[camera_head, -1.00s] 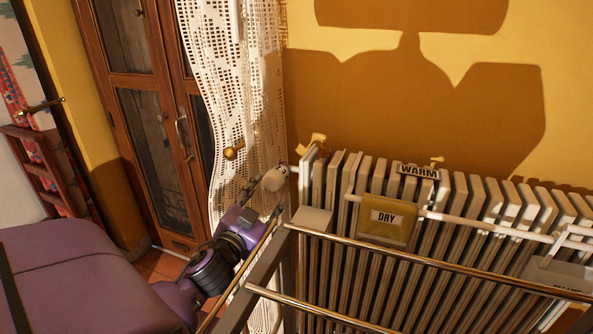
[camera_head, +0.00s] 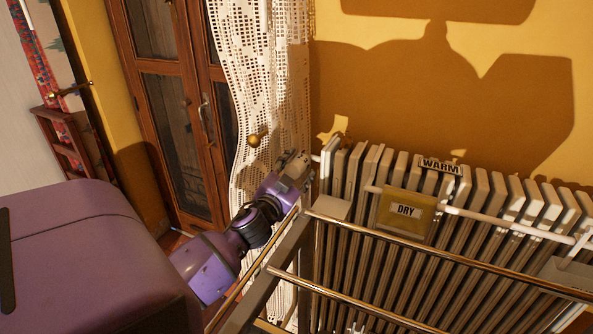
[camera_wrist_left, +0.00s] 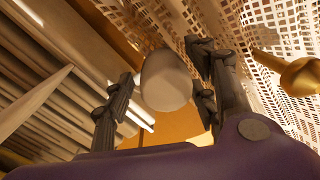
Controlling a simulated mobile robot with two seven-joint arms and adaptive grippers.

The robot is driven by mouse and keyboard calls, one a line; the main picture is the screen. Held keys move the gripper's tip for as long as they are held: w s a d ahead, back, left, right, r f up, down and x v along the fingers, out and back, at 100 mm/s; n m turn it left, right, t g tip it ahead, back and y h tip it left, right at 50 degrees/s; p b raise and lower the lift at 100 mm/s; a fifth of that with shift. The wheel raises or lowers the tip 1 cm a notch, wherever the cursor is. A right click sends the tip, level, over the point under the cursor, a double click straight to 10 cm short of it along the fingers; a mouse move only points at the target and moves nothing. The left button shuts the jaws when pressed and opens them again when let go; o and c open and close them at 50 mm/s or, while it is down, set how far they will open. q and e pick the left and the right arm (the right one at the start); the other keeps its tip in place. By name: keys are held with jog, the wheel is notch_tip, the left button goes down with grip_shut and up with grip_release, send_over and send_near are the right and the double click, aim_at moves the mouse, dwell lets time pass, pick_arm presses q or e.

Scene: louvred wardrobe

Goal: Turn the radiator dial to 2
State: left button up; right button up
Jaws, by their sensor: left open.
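The radiator dial is a plain white rounded knob (camera_head: 290,157) on the pipe at the radiator's left end. My left gripper (camera_head: 298,168) is at it and partly covers it in the head view. In the left wrist view the dial (camera_wrist_left: 166,80) shows between the two dark, spread fingers, one on each side. The gripper is open; I cannot tell whether either finger touches the dial. No number on the dial can be read. The pale ribbed radiator (camera_head: 480,200) stands against the yellow wall. My right gripper is out of view.
A metal rail rack (camera_head: 400,240) stands in front of the radiator. A DRY box (camera_head: 405,213) and a WARM label (camera_head: 440,166) are on the radiator. A lace curtain (camera_head: 262,80) hangs close behind the gripper, with a brass knob (camera_head: 254,140) beside it.

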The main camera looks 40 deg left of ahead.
pick_arm(q)
jog(key=c, duration=1.1)
jog(key=shift+r+n+p, duration=0.1)
jog(key=shift+n+p, duration=0.4)
jog(key=shift+n, duration=0.3)
jog(key=shift+d+f, duration=0.1)
jog(key=shift+f, duration=0.1)
jog(key=o, duration=1.1)
jog(key=shift+s+r, duration=0.1)
jog(key=shift+s, duration=0.05)
jog(key=v, duration=1.1)
jog(key=shift+s, duration=0.35)
jog(key=shift+d, duration=0.1)
